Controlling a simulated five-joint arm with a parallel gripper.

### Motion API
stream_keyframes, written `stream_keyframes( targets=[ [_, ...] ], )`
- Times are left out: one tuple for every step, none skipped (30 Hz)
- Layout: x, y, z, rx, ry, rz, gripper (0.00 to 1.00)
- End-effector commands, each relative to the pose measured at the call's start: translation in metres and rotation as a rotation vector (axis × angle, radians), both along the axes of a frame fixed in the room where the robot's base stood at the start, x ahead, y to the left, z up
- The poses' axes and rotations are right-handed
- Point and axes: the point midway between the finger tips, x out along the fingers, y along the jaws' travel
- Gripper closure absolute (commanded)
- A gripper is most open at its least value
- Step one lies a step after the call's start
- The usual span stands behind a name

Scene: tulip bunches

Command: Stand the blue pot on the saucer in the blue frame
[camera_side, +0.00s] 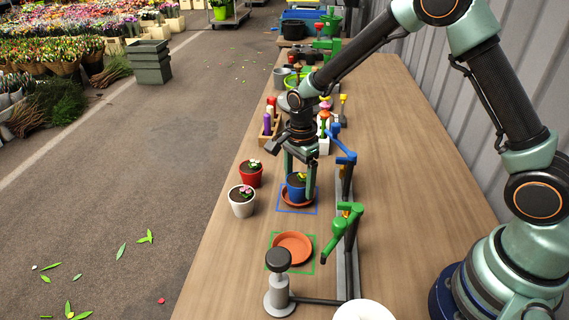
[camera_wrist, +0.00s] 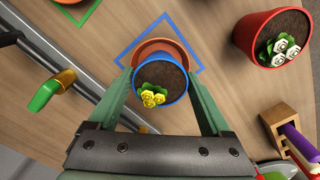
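The blue pot (camera_side: 296,190), with soil and yellow flowers, is upright between the fingers of my gripper (camera_side: 300,178). In the wrist view the gripper (camera_wrist: 158,80) has a finger against each side of the blue pot (camera_wrist: 162,92). The terracotta saucer (camera_side: 291,203) lies in the blue frame (camera_side: 297,212), directly below the pot. In the wrist view the far part of the saucer (camera_wrist: 160,44) shows beyond the pot, inside the blue frame (camera_wrist: 128,48). I cannot tell whether the pot's base touches the saucer; the fingers and rim hide it.
A red pot (camera_side: 251,174) and a white pot (camera_side: 242,202) stand to the left. An empty saucer (camera_side: 292,246) in a green frame lies nearer, beside a black-topped grey post (camera_side: 279,285). A rail with blue and green fittings (camera_side: 345,218) runs close on the right.

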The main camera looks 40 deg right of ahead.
Motion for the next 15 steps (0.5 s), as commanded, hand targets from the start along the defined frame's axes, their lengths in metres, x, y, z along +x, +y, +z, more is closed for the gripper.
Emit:
stream_keyframes(
  targets=[
    [0.0,0.0,0.0,0.0,-0.001,0.0,0.0],
    [0.0,0.0,0.0,0.0,-0.001,0.0,0.0],
    [0.0,0.0,0.0,0.0,-0.001,0.0,0.0],
    [0.0,0.0,0.001,0.0,-0.001,0.0,0.0],
    [0.0,0.0,0.001,0.0,-0.001,0.0,0.0],
    [0.0,0.0,0.001,0.0,-0.001,0.0,0.0],
    [0.0,0.0,0.001,0.0,-0.001,0.0,0.0],
    [0.0,0.0,0.001,0.0,-0.001,0.0,0.0],
    [0.0,0.0,0.003,0.0,-0.002,0.0,0.0],
    [0.0,0.0,0.004,0.0,-0.002,0.0,0.0],
    [0.001,0.0,0.007,0.0,-0.003,0.0,0.0],
    [0.001,0.0,0.011,0.0,-0.002,0.0,0.0],
    [0.001,0.0,0.015,0.0,-0.003,0.0,0.0],
    [0.001,0.0,0.02,0.001,-0.005,0.0,0.0],
    [0.001,0.0,0.027,0.001,-0.005,0.0,0.0]
  ],
)
